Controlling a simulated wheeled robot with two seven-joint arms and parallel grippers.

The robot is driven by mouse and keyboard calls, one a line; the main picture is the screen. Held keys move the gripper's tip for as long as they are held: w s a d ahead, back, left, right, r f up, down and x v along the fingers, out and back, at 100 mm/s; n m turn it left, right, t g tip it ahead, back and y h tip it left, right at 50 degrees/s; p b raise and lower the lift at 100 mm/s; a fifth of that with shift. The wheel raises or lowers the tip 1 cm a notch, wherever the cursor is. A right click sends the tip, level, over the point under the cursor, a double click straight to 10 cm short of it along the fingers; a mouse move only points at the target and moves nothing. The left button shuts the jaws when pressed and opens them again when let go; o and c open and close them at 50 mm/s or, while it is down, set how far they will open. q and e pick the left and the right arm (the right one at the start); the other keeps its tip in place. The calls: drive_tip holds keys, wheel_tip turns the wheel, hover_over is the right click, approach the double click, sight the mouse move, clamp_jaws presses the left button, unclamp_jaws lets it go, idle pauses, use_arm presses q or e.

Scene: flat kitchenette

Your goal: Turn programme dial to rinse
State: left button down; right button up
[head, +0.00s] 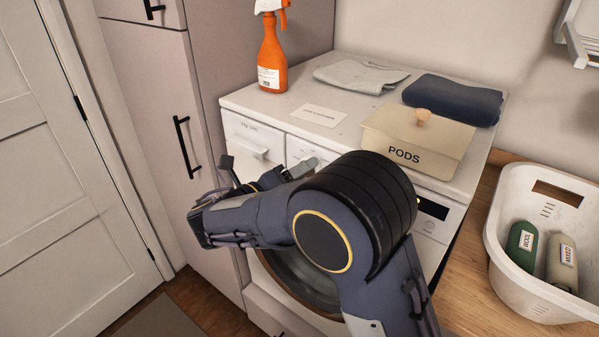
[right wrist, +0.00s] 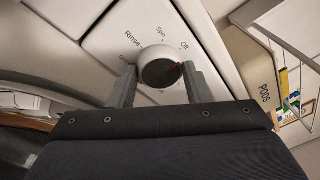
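The programme dial (right wrist: 160,67) is a round white knob with a dark grey face on the washing machine's white panel. Its red mark is on the right side of the face, near the right-hand finger and below the word Off. Rinse is printed to the upper left, Spin above; another label at the left is partly hidden. My right gripper (right wrist: 159,80) has one finger on each side of the dial, with no clear gap at either side; it appears shut on it. In the head view my right arm hides the dial. My left gripper is out of view.
On the washing machine (head: 240,102) stand an orange spray bottle (head: 271,60), a card (head: 319,115), a grey cloth (head: 355,76), a navy folded cloth (head: 452,98) and a PODS box (head: 415,145). A white basket (head: 515,282) with two bottles is at the right. A tall cabinet is at the left.

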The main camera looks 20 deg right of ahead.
drive_tip(key=c, duration=0.4)
